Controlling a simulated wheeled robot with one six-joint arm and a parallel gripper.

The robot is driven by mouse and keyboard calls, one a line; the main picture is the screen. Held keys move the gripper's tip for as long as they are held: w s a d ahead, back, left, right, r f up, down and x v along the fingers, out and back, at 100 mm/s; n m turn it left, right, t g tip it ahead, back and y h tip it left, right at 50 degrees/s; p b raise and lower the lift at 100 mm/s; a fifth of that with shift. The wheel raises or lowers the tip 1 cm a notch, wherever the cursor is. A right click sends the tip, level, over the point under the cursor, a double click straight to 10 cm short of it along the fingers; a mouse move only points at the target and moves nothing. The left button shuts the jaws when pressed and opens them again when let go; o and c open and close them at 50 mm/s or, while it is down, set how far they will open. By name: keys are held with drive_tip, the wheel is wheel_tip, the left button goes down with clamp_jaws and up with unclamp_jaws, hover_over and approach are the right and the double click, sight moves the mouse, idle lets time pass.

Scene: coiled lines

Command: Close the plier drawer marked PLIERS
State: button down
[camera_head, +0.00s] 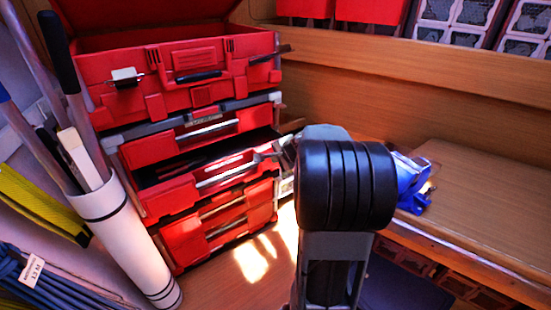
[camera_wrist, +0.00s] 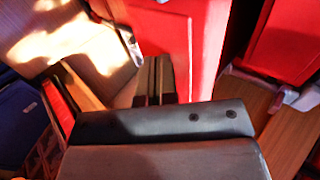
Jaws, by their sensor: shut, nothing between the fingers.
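A red tool chest (camera_head: 185,75) with its lid raised stands at the left in the head view. One of its lower drawers (camera_head: 168,196) is pulled out, with a dark gap and tools showing above its front and a pale metal handle strip along it. I cannot read a PLIERS mark on it. My gripper (camera_head: 268,153) is at the right end of this drawer's front. In the wrist view, my gripper (camera_wrist: 155,82) has its fingers together and empty, close to a red panel (camera_wrist: 185,45). I cannot tell whether they touch it.
A white tube (camera_head: 125,240) holding rods stands left of the chest. A blue object (camera_head: 410,180) lies on the wooden bench (camera_head: 475,190) at the right. Red bins (camera_head: 370,12) and clear-fronted boxes line the back shelf. The wooden surface before the chest is sunlit and clear.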

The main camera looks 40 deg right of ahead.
drive_tip(key=w+p, duration=0.3)
drive_tip(key=w, duration=1)
drive_tip(key=shift+d, duration=0.1)
drive_tip(key=shift+r, duration=0.2)
